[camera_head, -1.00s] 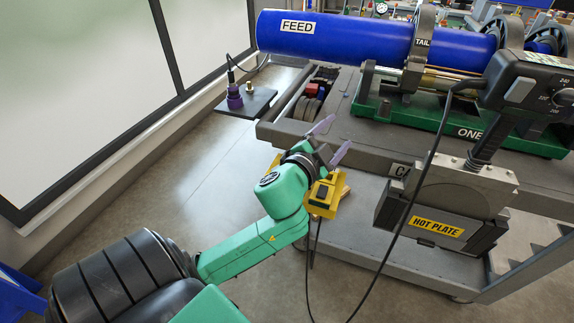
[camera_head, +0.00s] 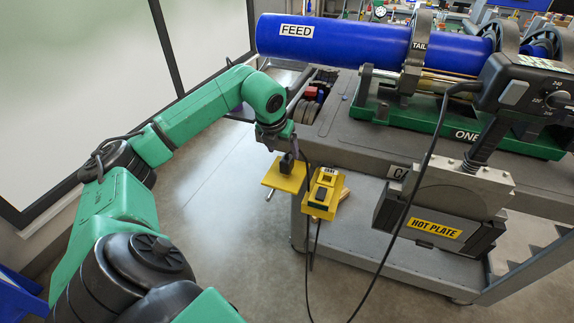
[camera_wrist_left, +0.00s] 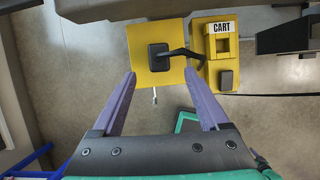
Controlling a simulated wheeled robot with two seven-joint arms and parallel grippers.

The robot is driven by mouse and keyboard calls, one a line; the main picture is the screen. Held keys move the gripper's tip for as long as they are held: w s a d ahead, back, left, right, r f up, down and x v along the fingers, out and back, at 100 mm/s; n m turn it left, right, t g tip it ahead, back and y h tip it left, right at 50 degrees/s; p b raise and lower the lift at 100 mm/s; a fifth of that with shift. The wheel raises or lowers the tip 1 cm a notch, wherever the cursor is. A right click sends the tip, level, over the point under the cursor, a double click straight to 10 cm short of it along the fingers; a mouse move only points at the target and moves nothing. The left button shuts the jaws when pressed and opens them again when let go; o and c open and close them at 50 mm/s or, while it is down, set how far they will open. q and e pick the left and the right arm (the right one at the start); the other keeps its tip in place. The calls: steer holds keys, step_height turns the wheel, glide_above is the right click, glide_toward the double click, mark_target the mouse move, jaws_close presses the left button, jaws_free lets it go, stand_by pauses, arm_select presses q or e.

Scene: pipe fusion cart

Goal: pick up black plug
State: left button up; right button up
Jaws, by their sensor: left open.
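The black plug (camera_wrist_left: 158,58) stands on a square yellow plate (camera_wrist_left: 138,40), with a black cable running from it to the right. In the head view the plug (camera_head: 286,165) shows as a small dark block on the yellow plate (camera_head: 275,182), just below my left gripper (camera_head: 284,148). My left gripper points down and is open. In the left wrist view its two purple fingers (camera_wrist_left: 160,76) are spread, with the plug ahead of the gap between their tips. Nothing is held. My right gripper is out of view.
A yellow box labelled CART (camera_wrist_left: 218,42) sits right beside the plate. The grey cart (camera_head: 345,140) carries a blue FEED pipe (camera_head: 350,40) and a green ONE base (camera_head: 430,125). The hot plate (camera_head: 435,228) hangs at the right, with a loose black cable (camera_head: 405,205). Floor is open at left.

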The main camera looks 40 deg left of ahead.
mark_target(286, 160)
arm_select(q)
steer(key=p+x, duration=0.1)
steer(key=x, duration=0.8)
steer(key=shift+r, duration=0.1)
jaws_close()
